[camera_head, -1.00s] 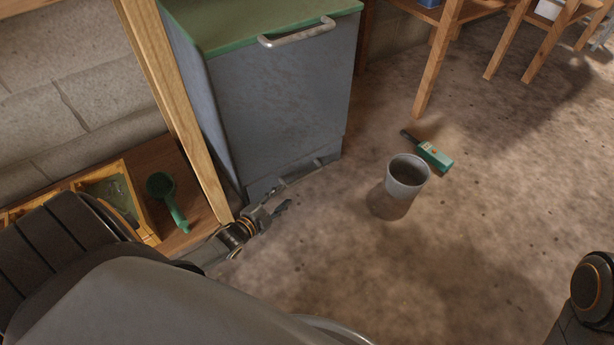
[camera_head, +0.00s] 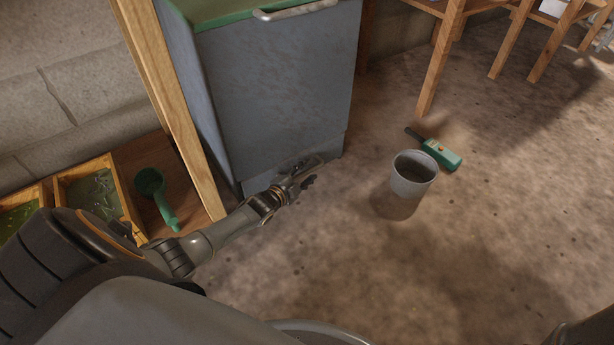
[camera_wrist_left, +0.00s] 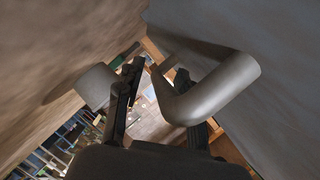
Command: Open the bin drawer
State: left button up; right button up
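The bin is a tall blue-grey cabinet (camera_head: 270,85) with a green top, and its front faces the open floor. A low drawer with a grey bar handle is at its foot, mostly hidden by my gripper in the head view. My left gripper (camera_head: 300,182) is at this low front. In the left wrist view, the bent grey handle (camera_wrist_left: 215,90) stands out from the panel and crosses in front of the right finger. The left gripper's fingers (camera_wrist_left: 160,100) are apart; I cannot tell whether they touch the handle. My right gripper is out of view.
A grey cup (camera_head: 413,178) stands on the floor to the right, with a green handheld device (camera_head: 440,154) behind it. A wooden post (camera_head: 178,110) rises left of the cabinet. A green scoop (camera_head: 155,195) lies further left.

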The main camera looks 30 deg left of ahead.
pick_arm(q)
jog(key=shift+w, duration=0.15)
jog(key=shift+c, duration=0.4)
grip_shut()
jog(key=shift+d, duration=0.1)
